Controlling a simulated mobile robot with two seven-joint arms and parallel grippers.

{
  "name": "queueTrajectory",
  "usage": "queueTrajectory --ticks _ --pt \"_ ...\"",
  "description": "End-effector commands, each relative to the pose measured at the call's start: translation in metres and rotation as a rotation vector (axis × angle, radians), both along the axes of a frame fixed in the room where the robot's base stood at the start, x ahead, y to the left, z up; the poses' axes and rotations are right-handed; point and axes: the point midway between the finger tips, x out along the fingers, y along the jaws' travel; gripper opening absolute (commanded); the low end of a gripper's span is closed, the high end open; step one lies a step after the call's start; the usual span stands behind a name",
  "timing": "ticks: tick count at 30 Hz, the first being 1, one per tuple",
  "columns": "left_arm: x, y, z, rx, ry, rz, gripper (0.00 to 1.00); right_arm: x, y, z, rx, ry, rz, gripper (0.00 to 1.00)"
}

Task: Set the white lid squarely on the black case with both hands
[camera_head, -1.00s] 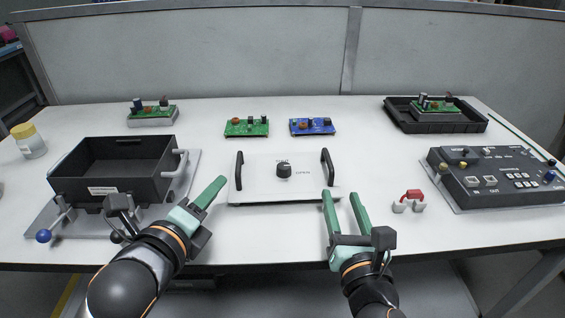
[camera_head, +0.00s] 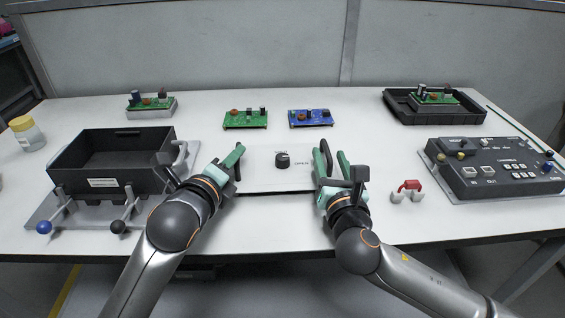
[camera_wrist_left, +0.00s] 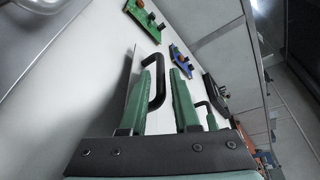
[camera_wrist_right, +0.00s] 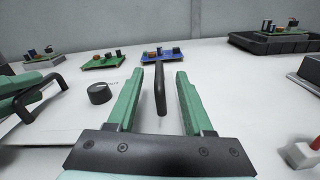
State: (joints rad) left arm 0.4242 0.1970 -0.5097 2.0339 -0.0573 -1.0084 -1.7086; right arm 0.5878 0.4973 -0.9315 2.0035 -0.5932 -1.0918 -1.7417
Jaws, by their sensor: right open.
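The white lid (camera_head: 262,180) lies flat on the table, with a black knob in its middle and a black handle at each side. The open black case (camera_head: 140,182) stands to its left on a grey base. My left gripper (camera_head: 235,160) is open at the lid's left handle; in the left wrist view that handle (camera_wrist_left: 157,88) shows at its fingers. My right gripper (camera_head: 332,163) is open at the lid's right handle; in the right wrist view the handle (camera_wrist_right: 159,90) stands between the spread fingers, apart from both.
Green (camera_head: 246,118) and blue (camera_head: 311,118) circuit boards lie behind the lid. A black tray (camera_head: 400,108) with a board stands at the back right, a control box (camera_head: 480,185) at the right. A red-topped part (camera_head: 410,187) sits right of my right gripper. Lever knobs (camera_head: 118,227) front the case.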

Motion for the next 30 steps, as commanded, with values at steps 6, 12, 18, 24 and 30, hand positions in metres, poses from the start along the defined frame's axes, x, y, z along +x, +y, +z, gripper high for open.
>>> queueTrajectory --ticks 6,12,18,24,30 --pt "0.02 -0.006 -0.004 -0.001 0.0 0.0 0.3 0.021 0.001 0.0 0.001 0.0 0.0 0.51" --pt "0.024 -0.007 -0.006 -0.001 0.001 -0.001 0.3 0.025 0.001 0.0 0.002 0.0 0.0 0.51" --pt "0.024 -0.007 -0.006 0.0 0.001 -0.001 0.3 0.025 0.001 0.0 0.001 0.0 0.001 0.51" --pt "0.024 -0.007 -0.006 0.0 0.0 0.0 0.08 0.025 0.001 0.0 0.001 0.0 0.001 0.3" --pt "0.024 -0.007 -0.006 0.0 0.001 0.001 0.0 0.025 0.001 0.0 0.001 0.0 0.001 0.07"
